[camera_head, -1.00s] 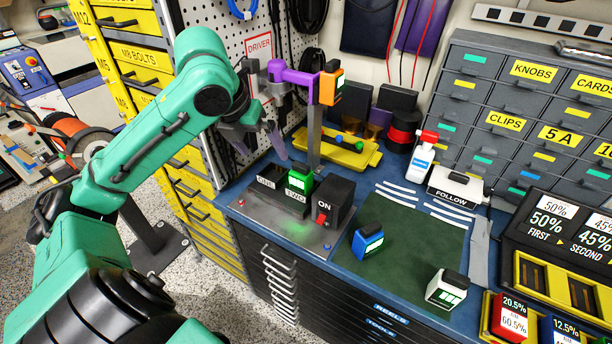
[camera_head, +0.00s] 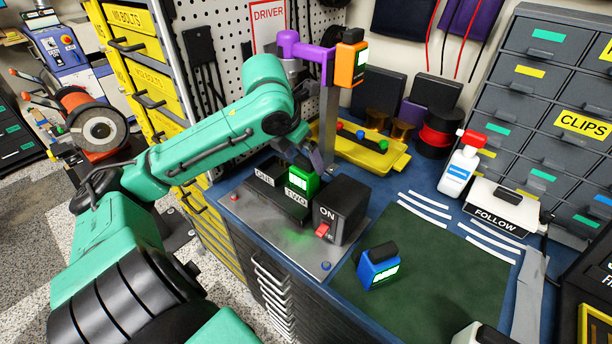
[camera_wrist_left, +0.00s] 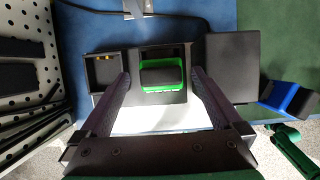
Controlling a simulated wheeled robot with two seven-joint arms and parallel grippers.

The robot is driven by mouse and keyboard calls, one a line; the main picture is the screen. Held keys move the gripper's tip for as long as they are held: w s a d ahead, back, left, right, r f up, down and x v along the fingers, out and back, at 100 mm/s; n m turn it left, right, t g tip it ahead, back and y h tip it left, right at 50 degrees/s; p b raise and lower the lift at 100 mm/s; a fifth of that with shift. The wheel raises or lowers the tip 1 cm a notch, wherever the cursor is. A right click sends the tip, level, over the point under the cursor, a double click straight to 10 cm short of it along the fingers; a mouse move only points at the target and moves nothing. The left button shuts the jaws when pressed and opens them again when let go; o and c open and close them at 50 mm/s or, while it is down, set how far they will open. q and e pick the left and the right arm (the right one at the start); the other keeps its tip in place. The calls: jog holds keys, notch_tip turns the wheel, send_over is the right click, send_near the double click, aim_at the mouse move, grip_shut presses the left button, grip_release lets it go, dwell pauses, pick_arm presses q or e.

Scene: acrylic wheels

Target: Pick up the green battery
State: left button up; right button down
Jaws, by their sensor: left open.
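The green battery (camera_head: 301,181) has a black top and a lit white label. It sits upright in the slot marked TWO of the black charger (camera_head: 265,194) on the blue bench. In the left wrist view the battery (camera_wrist_left: 162,74) lies ahead, between the two spread fingers. My left gripper (camera_head: 312,160) is right above and behind the battery in the head view. The left gripper (camera_wrist_left: 160,88) is open and empty, its fingers on either side of the battery and apart from it. The slot marked ONE (camera_wrist_left: 106,72) is empty. My right gripper is not in view.
A black box with a red ON switch (camera_head: 340,210) stands right beside the charger. A blue battery (camera_head: 378,268) is on the green mat (camera_head: 430,275). A metal post (camera_head: 327,125) with a purple arm and an orange battery (camera_head: 349,62) rises behind.

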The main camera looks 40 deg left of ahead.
pick_arm(q)
jog(key=p+x, duration=0.1)
jog(key=x, duration=0.5)
jog(key=shift+w+r, duration=0.1)
grip_shut()
jog(key=shift+r, duration=0.1)
jog(key=shift+r, duration=0.15)
notch_tip(320, 180, up, 25)
jog(key=p, duration=1.1)
jog(key=shift+f, duration=0.2)
